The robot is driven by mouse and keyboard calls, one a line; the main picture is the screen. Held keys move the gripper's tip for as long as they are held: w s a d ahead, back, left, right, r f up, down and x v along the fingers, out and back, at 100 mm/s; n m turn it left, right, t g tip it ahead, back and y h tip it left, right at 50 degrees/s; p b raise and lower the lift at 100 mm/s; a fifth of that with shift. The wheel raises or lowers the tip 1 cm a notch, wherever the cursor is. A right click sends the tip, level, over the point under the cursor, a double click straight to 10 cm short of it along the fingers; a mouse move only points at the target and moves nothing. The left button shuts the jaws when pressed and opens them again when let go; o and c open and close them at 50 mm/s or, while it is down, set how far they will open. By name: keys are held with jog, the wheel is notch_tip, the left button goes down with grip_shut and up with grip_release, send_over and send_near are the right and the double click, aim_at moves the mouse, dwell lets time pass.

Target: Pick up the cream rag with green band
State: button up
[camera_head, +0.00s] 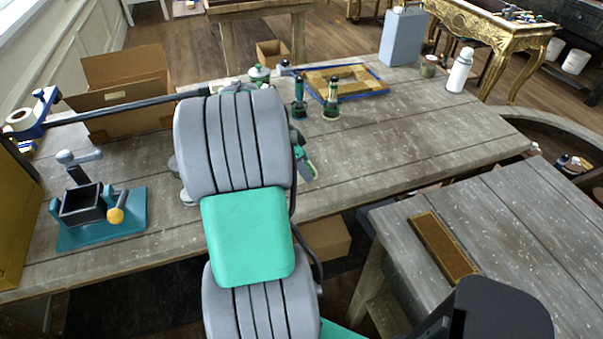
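I cannot make out a cream rag with a green band for certain. A small pale and green patch (232,84) shows just above my arm on the long grey wooden table (410,140), too small and too covered to identify. My grey and green arm rises through the middle of the view and hides part of that table. A dark rounded shape at the bottom right may be part of my arm. I see no gripper fingers.
The table holds a cardboard box (120,92), teal vise-like fixture (100,232), two dark green-banded tools, a blue-edged frame (345,81), blue-grey case (402,38) and white bottle (460,70). A nearer table (530,225) bears a brown panel (443,248). The long table's right part is mostly clear.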

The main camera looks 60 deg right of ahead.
jog(key=s+a+r+b, duration=0.2)
jog(key=s+a+r, duration=0.5)
jog(key=a+r, duration=0.3)
jog(key=shift+s+a+r, duration=0.3)
jog(key=shift+a+r, duration=0.1)
jog(key=shift+a, duration=0.55)
jog(key=o, duration=0.8)
jog(key=shift+c, duration=0.2)
jog(key=c, duration=0.6)
